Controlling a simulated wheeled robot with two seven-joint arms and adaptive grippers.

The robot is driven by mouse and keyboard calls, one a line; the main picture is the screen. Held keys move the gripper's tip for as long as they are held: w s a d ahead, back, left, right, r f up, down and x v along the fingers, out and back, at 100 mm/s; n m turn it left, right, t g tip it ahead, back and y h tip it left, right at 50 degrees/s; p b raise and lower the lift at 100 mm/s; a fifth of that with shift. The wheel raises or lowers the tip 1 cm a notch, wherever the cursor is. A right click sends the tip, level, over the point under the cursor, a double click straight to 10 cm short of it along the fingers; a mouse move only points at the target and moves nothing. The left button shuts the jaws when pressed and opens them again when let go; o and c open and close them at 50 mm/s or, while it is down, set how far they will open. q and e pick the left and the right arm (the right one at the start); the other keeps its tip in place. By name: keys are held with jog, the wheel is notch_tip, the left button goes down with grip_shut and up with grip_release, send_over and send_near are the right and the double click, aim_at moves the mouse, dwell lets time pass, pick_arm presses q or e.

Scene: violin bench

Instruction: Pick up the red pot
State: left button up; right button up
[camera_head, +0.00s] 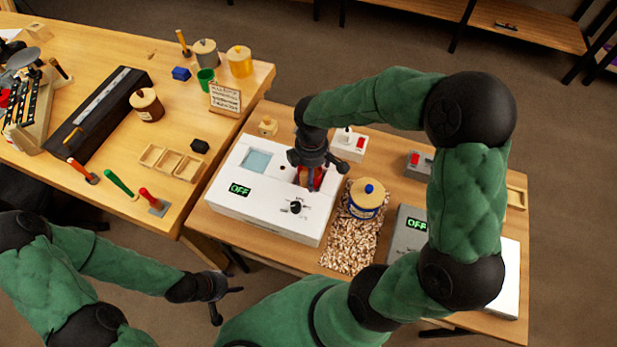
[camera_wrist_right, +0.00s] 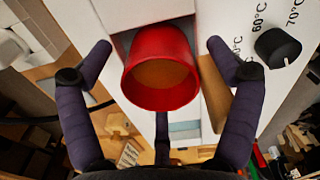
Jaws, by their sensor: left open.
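The red pot (camera_head: 318,177) sits at the white heater unit (camera_head: 250,206), mostly hidden under my right gripper in the head view. In the right wrist view the red pot (camera_wrist_right: 160,90) shows its open round mouth, with a brownish-orange inside. My right gripper (camera_head: 314,160) is over the pot. Its dark fingers (camera_wrist_right: 160,58) are spread on both sides of the pot, with gaps between them and its wall. My left gripper (camera_head: 217,297) is open and empty, low and in front of the benches, well away from the pot.
A small white box with a red switch (camera_head: 349,144) is behind. The left bench holds tools, jars and a wooden tray (camera_head: 172,163).

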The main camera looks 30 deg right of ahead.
jog(key=c, duration=1.1)
jog(key=shift+r, duration=0.15)
